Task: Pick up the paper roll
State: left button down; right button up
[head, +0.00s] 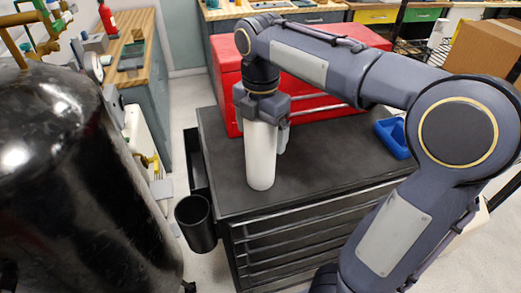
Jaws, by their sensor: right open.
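The paper roll (260,160) is a white upright cylinder standing on the dark top of a tool cabinet (330,180), near its left front edge. My right gripper (263,118) comes down over the roll from above. Its fingers sit on either side of the roll's upper part, and the jaws are open. The roll's top end is hidden by the gripper. Whether the fingers touch the roll cannot be told. My left gripper is not in view.
A red toolbox (225,75) stands right behind the roll. A blue tray (391,138) lies to the right on the cabinet top. A black bin (196,224) hangs at the cabinet's left side. A large black tank (70,180) fills the left foreground.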

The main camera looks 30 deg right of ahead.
jog(key=c, duration=1.5)
